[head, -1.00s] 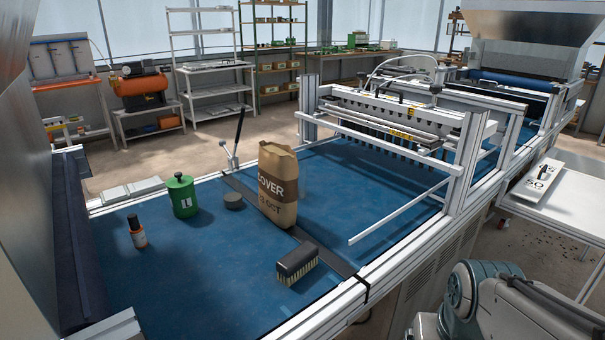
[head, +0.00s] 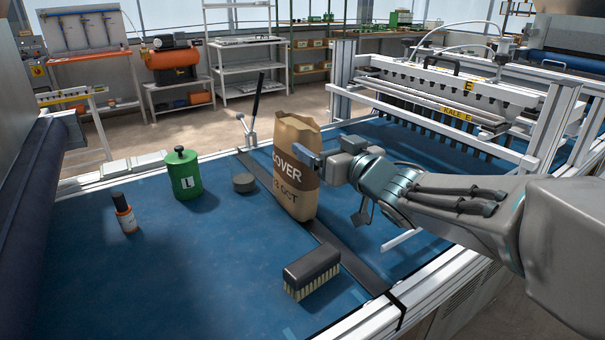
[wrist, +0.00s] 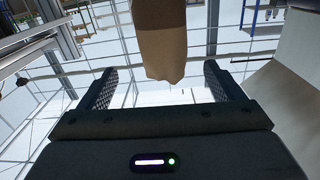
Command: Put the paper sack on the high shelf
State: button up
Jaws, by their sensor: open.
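My gripper (head: 318,164) is at the sack's right side, about mid-height, and is open. In the wrist view the sack (wrist: 160,40) appears between the two spread fingers of my gripper (wrist: 158,75), with no clear contact on either. At the back stand a white shelf rack (head: 243,47) and a rack with bins (head: 310,43); I cannot tell which holds the high shelf.
On the blue belt (head: 200,280) stand a brush (head: 312,270), a green canister (head: 184,174), a small bottle (head: 124,214) and a dark puck (head: 243,182). A lever (head: 255,108) rises behind the sack. A metal seeder frame (head: 450,100) stands at right.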

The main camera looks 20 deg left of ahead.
aim_at(313, 187)
jog(key=shift+s+a+f+b, duration=0.15)
jog(key=shift+f+b, duration=0.05)
jog(key=shift+f, duration=0.15)
jog(key=shift+s+a+f+b, duration=0.1)
jog(key=shift+s+f+b, duration=0.1)
jog(key=shift+f, duration=0.15)
notch_tip(313, 187, down, 9)
jog(key=b, duration=0.4)
jog(key=shift+w+a+r, duration=0.15)
jog(key=shift+r, duration=0.05)
jog(key=shift+w+a+f, duration=0.15)
jog(key=shift+f, duration=0.1)
jog(key=shift+w+a+r, duration=0.15)
jog(key=shift+w+a, duration=0.25)
jog(key=shift+a, duration=0.1)
jog(key=b+x, duration=0.1)
jog(key=x, duration=0.4)
jog(key=shift+w+a+r, duration=0.1)
jog(key=shift+w+a, duration=0.15)
jog(key=shift+a, duration=0.05)
jog(key=shift+c, duration=0.4)
